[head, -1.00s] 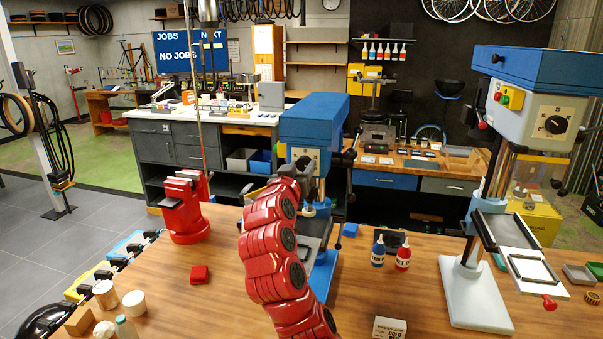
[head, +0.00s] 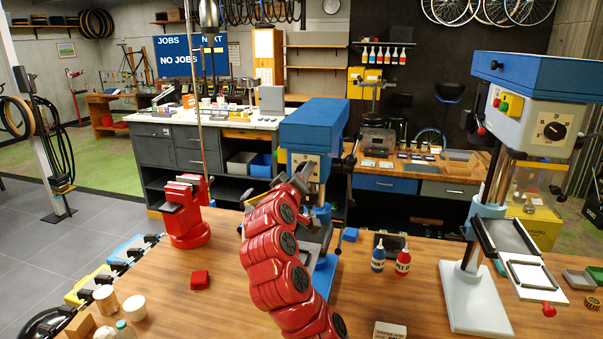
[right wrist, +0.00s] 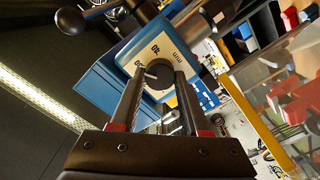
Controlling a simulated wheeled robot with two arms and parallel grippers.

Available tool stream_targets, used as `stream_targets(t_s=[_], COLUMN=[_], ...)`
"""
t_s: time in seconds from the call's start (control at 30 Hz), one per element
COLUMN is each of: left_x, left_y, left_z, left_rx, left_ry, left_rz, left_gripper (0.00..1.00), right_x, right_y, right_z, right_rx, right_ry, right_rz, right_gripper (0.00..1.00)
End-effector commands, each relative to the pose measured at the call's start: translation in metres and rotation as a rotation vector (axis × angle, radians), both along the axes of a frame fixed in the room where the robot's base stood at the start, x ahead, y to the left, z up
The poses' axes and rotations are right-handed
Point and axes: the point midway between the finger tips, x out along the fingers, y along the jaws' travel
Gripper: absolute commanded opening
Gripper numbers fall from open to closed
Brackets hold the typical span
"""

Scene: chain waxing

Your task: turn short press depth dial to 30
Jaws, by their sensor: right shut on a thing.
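The short press (head: 314,122) has a blue head and stands in the middle of the wooden bench. My right gripper (head: 303,172) is at the front of its head, and my red arm hides much of the press. In the right wrist view the dial plate (right wrist: 151,50) is pale with dark figures; one looks like 20 and another is partly hidden. The dial's round dark knob (right wrist: 158,75) has a light pointer mark and sits between my fingertips (right wrist: 161,80), which are shut on it. The exact reading is unclear. My left gripper is not in view.
A taller blue-topped press (head: 540,90) with its own dial stands at the right. A red vise (head: 187,215) is at the left. Blue and red bottles (head: 378,254) and a blue block (head: 350,235) are close to the right of the short press. A red block (head: 200,280) lies on the bench.

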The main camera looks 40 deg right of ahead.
Motion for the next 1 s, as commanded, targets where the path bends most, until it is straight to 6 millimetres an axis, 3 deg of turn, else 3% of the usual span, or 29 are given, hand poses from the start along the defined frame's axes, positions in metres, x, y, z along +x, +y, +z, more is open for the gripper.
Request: stream_targets(t_s=[0.43, 0.47, 0.6, 1.0], left_x=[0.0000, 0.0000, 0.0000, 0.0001], left_y=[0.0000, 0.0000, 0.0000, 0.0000], left_z=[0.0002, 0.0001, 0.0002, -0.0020], left_rx=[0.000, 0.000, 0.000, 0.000], left_ry=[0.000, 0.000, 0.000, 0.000], left_rz=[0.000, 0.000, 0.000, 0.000], left_gripper=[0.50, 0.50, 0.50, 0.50], right_x=[0.0004, 0.0003, 0.0003, -0.0030], right_y=[0.0006, 0.0005, 0.0004, 0.0042], right_z=[-0.0005, -0.0006, -0.0004, -0.0007], right_rx=[-0.006, -0.006, -0.006, -0.007], right_ry=[0.007, 0.007, 0.007, 0.005], right_rz=[0.001, 0.001, 0.001, 0.001], right_gripper=[0.00, 0.49, 0.75, 0.76])
